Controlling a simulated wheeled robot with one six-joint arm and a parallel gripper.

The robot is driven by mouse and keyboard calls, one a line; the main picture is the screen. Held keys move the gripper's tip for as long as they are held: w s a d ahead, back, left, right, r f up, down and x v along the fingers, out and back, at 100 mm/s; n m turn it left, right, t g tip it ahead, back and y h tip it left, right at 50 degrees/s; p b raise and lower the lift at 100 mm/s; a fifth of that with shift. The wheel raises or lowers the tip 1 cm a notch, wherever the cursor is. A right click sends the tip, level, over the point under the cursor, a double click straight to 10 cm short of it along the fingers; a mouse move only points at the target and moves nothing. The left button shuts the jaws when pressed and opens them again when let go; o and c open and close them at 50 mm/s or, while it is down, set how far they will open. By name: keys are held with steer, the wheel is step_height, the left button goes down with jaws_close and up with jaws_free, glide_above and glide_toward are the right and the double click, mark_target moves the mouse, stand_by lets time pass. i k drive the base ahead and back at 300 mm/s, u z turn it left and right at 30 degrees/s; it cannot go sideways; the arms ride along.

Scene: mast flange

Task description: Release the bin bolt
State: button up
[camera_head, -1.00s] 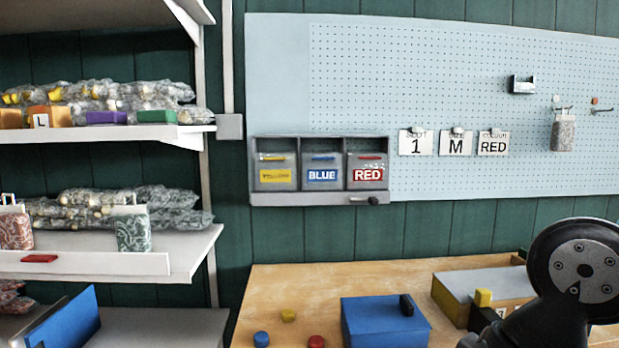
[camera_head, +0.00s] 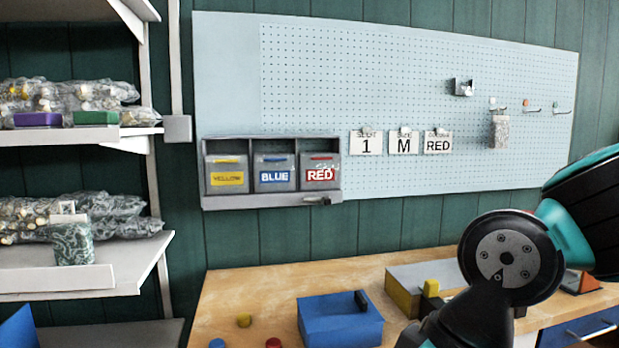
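A grey rack on the wall holds three bins: the yellow bin (camera_head: 226,174), the blue bin (camera_head: 274,172) and the red bin (camera_head: 320,172), each with a printed label. A small dark bolt with a light end (camera_head: 318,200) sits on the rack's front rail (camera_head: 260,202), below the red bin. Whether the bolt is engaged is too small to tell. My arm shows at the lower right, well to the right of and below the rack. My gripper is not in view.
The pegboard (camera_head: 480,100) carries cards reading 1, M and RED (camera_head: 438,142). The wooden bench (camera_head: 240,290) holds a blue box (camera_head: 340,318) and a grey-topped box (camera_head: 410,283). Shelves (camera_head: 90,275) with bagged goods stand at left. The wall below the rack is clear.

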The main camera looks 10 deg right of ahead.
mark_target(326, 200)
steer(key=z, duration=0.2)
steer(key=i, duration=1)
steer(key=u, duration=0.75)
